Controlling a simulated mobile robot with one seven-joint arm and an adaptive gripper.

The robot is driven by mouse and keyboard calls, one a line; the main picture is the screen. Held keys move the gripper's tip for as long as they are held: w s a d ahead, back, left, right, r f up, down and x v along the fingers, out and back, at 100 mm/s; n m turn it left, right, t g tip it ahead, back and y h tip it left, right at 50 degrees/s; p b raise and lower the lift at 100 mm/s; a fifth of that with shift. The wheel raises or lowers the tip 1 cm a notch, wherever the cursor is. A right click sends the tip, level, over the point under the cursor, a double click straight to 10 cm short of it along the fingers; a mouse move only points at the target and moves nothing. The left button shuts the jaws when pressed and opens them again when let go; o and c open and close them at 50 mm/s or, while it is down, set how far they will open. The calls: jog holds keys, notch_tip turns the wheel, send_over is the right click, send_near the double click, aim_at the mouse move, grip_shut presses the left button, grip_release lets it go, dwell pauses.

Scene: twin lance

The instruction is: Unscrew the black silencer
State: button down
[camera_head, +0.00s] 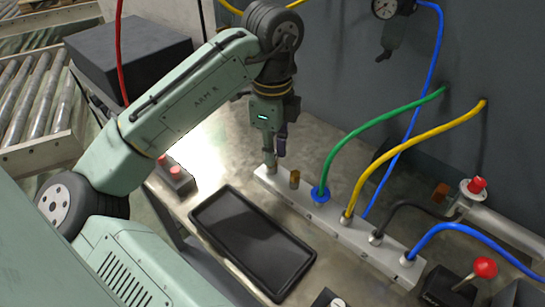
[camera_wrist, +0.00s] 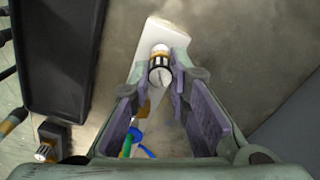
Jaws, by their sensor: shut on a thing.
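My gripper (camera_head: 276,158) points down at the left end of the pale manifold bar (camera_head: 338,227). In the wrist view my gripper (camera_wrist: 161,72) is shut on a short cylinder with a black band and a pale slotted end, which I take as the black silencer (camera_wrist: 160,76). It stands near the end of the bar (camera_wrist: 158,35). A brass-coloured fitting (camera_head: 294,180) stands on the bar just right of my gripper.
Green (camera_head: 370,136), yellow (camera_head: 404,140), black and blue hoses rise from the bar to the right. An empty black tray (camera_head: 250,240) lies in front of the bar. A red-button box (camera_head: 174,174) is at left. A red-knobbed lever (camera_head: 485,267) stands at lower right.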

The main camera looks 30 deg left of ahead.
jog(key=n, duration=2.5)
jog(key=c, duration=1.7)
grip_release()
jog(key=shift+a, duration=0.1)
jog(key=shift+o, duration=0.2)
jog(key=shift+r, duration=0.1)
